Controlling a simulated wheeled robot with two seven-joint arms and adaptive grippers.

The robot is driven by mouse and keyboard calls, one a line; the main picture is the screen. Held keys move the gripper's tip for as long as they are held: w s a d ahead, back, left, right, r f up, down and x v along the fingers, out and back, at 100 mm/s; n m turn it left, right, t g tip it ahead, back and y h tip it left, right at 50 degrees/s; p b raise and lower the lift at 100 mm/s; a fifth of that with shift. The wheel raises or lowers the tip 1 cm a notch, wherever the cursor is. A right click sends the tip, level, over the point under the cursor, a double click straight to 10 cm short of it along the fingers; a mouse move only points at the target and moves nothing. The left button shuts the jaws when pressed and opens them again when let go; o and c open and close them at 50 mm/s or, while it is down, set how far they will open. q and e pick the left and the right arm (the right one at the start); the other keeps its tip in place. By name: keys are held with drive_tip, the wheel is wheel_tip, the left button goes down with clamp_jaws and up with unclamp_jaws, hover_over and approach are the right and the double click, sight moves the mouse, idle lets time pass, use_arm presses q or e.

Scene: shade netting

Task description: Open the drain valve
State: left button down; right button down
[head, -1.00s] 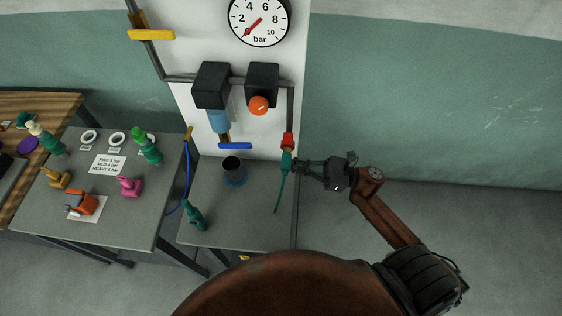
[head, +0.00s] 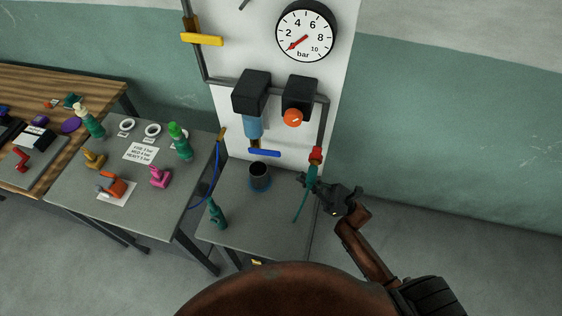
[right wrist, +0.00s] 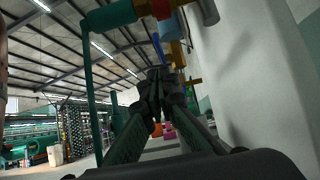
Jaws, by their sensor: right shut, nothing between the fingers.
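The blue lever (head: 264,153) lies crosswise under the blue filter bowl (head: 253,127) on the white panel, with a small brass-coloured body (head: 254,144) above it. Its lever appears small and blue in the right wrist view (right wrist: 157,46), beyond the fingertips. My right gripper (head: 301,180) is to the right of and below the lever, apart from it. Its fingers are together and empty (right wrist: 158,80). My left gripper is out of view.
A dark cup (head: 260,176) and a teal bottle-like tool (head: 217,214) stand on the grey bench (head: 262,226). A blue hose (head: 213,182) hangs at its left. The gauge (head: 306,31) and orange knob (head: 293,117) are above. Floor to the right is clear.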

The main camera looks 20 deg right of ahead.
sight(280, 153)
drive_tip(key=p+x, duration=0.1)
drive_tip(key=x, duration=0.9)
drive_tip(key=shift+p, duration=0.35)
drive_tip(key=shift+d+r+h+p, duration=0.1)
drive_tip(key=shift+r+h+p, duration=0.25)
drive_tip(key=shift+p, duration=0.2)
drive_tip(key=shift+r+g, duration=0.1)
drive_tip(key=shift+g, duration=0.3)
drive_tip(key=shift+r+h+p, duration=0.15)
drive_tip(key=shift+h+p, duration=0.1)
drive_tip(key=shift+p, duration=0.05)
drive_tip(key=shift+s+d+r, duration=0.1)
drive_tip(key=shift+r, duration=0.15)
drive_tip(key=shift+r+b, duration=0.35)
drive_tip(key=shift+r, duration=1.1)
